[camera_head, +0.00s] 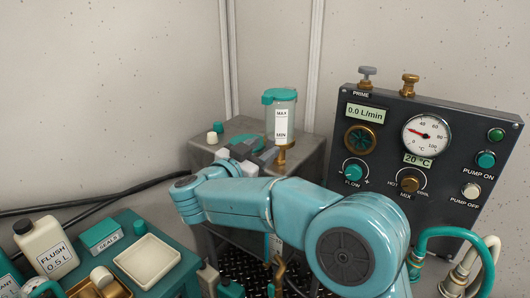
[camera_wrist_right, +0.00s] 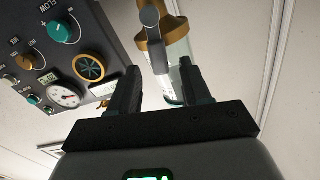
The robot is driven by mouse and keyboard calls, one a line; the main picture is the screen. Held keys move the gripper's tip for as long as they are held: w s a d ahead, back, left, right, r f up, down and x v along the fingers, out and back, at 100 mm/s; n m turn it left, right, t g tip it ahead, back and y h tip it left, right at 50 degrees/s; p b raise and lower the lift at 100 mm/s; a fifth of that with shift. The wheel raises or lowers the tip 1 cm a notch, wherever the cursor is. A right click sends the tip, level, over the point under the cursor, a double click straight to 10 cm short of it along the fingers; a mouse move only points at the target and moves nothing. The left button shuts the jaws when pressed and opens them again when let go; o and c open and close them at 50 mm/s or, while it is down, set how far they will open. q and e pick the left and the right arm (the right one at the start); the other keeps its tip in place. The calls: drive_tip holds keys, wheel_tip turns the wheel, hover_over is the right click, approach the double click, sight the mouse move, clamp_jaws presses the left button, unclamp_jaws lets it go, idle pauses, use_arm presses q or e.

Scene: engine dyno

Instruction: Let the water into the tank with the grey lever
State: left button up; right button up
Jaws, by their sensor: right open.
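The clear tank (camera_head: 284,118) with a teal lid and a MAX/MIN label stands upright on the grey cabinet, with a brass fitting (camera_head: 283,152) below it. In the right wrist view the picture is turned over, and the brass fitting (camera_wrist_right: 172,30) is near the top. A grey lever (camera_wrist_right: 153,40) with a round end shows in front of it. My right gripper (camera_wrist_right: 158,80) is open, its two dark fingers apart on either side of the lever's line; contact cannot be told. In the head view the right gripper (camera_head: 256,152) is small beside the fitting, partly hidden by my arm.
The control panel (camera_head: 420,150) stands to the right, with a grey-handled PRIME valve (camera_head: 367,76) and a brass valve (camera_head: 409,85) on top. Its flow display reads 0.0 L/min. A teal bench (camera_head: 155,232) with a flush bottle (camera_head: 45,248) and pale tray is at left. Hoses (camera_head: 470,252) lie at right.

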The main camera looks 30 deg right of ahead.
drive_tip(key=shift+x, duration=0.9)
clamp_jaws()
drive_tip(key=shift+d, duration=0.1)
